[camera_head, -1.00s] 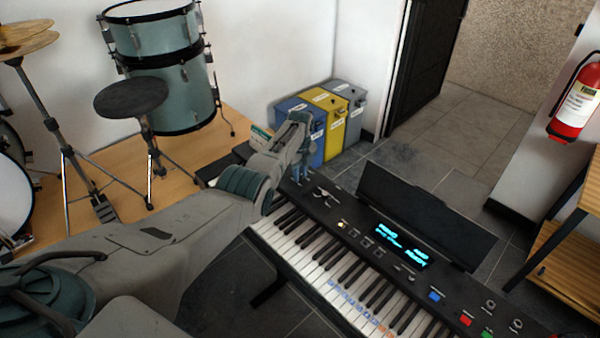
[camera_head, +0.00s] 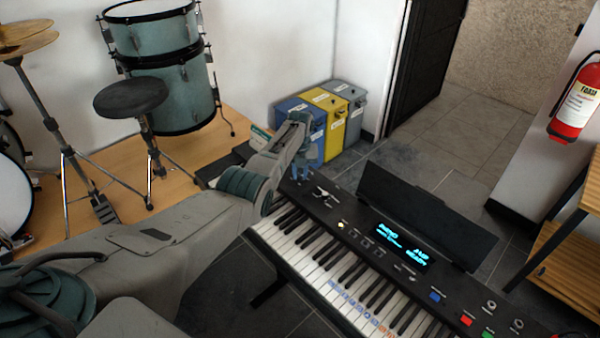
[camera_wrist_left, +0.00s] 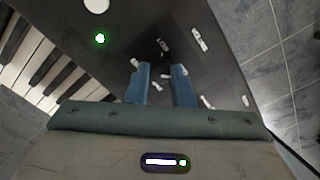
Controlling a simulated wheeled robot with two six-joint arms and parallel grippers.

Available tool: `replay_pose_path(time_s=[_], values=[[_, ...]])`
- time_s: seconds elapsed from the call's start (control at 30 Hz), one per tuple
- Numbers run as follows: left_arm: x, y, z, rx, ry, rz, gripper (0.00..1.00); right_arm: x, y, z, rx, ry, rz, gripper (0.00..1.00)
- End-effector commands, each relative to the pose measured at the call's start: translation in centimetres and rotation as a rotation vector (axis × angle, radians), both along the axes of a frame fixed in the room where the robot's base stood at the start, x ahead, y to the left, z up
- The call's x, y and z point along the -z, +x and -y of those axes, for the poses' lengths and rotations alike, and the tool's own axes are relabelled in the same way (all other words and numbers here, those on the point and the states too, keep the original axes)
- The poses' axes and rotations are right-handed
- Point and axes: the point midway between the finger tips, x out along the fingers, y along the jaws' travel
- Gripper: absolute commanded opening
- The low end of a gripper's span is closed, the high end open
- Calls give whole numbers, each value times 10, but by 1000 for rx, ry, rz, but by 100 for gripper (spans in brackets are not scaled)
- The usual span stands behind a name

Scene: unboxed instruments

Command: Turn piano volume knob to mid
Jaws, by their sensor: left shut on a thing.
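The piano (camera_head: 345,255) is a dark keyboard with its control panel above the white and black keys. My left gripper (camera_head: 300,177) points down onto the far left end of that panel. In the left wrist view its two blue fingers (camera_wrist_left: 162,72) stand close together over the dark panel, shut on a small dark knob that they mostly hide. I take it for the volume knob; its pointer position cannot be read. A lit blue display (camera_head: 402,245) sits mid-panel, its text too blurred to read. My right gripper is not in view.
A black music stand (camera_head: 428,213) rises behind the panel. Blue, yellow and grey bins (camera_head: 335,120) stand beyond the piano's left end. A drum kit (camera_head: 160,90) and black stool (camera_head: 131,98) are at the left. A wooden shelf (camera_head: 560,250) is at the right.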

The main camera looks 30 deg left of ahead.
Motion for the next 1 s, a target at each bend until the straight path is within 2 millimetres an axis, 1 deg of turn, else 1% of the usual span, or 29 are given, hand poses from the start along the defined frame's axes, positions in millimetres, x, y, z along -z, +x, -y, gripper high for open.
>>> replay_pose_path(time_s=[0.2, 0.6, 0.63, 0.7, 0.73, 1.0], values=[[-1, 1, 0, 37, 1, 3, 0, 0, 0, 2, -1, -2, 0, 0], [-2, 1, 0, 43, 1, 3, 0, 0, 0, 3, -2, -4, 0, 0], [-2, 1, 0, 42, 1, 3, 25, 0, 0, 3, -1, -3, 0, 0], [-1, 1, 0, 42, 1, 3, 39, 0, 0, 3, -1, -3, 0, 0], [-1, 1, 0, 42, 1, 3, 43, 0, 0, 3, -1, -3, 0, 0], [-1, 0, 0, 42, 0, 1, 43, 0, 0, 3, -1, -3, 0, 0]])
